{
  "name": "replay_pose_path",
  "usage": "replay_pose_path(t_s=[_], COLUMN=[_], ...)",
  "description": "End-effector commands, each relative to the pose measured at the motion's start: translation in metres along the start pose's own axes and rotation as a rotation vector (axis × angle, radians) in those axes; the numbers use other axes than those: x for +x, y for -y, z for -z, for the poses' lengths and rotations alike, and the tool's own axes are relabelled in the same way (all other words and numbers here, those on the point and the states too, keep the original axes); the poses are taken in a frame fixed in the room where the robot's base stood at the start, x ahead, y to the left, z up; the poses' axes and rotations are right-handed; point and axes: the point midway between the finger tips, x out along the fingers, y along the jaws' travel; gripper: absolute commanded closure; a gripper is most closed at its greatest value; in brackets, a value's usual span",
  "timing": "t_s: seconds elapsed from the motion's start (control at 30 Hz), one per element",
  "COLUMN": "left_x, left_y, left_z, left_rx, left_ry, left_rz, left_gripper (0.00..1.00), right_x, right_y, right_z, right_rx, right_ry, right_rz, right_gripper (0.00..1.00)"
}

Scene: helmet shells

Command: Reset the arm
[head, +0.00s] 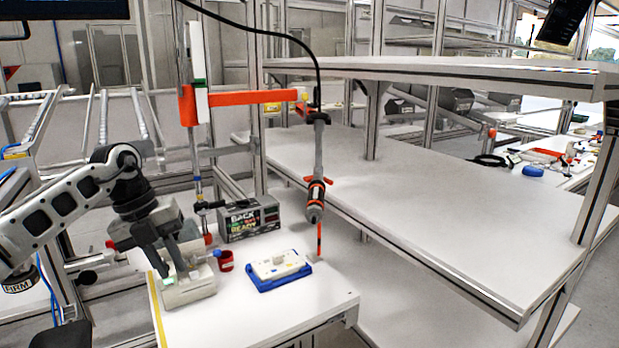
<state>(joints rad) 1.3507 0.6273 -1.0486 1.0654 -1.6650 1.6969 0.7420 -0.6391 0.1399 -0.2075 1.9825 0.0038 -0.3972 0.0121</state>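My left arm comes in from the left edge. My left gripper (170,270) points down at the left side of the white worktable (310,312). Its two dark fingers look apart, over a beige block-shaped fixture (190,293). The fingertips overlap the fixture in the picture, so I cannot tell whether they touch it. I see nothing clearly held between them. My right gripper is not in view. No helmet shell can be made out for certain.
On the worktable are a blue-based white fixture (279,268), a small red cup (226,261) and a dark display box (248,219). A screwdriver tool (316,195) hangs from an orange arm (258,97) above. Empty white shelves (440,205) stand at the right.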

Motion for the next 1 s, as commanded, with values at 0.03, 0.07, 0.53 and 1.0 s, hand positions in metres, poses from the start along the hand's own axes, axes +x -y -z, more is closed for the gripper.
replay_pose_path(t_s=[0.03, 0.07, 0.53, 1.0], left_x=[0.016, 0.025, 0.137, 0.247], left_y=[0.011, 0.019, 0.177, 0.001], left_z=[0.007, 0.011, 0.162, 0.195], left_rx=[0.028, 0.045, -0.148, -1.792], left_ry=[-0.026, -0.038, -0.336, -0.099], left_rz=[0.046, 0.077, 1.245, 1.441], left_gripper=[0.81, 0.81, 0.81, 0.81], right_x=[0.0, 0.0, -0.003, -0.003], right_y=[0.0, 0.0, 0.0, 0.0], right_z=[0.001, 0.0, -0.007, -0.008], right_rx=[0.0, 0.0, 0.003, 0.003], right_ry=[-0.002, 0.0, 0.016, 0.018], right_rz=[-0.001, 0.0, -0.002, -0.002], right_gripper=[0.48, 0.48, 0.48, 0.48])
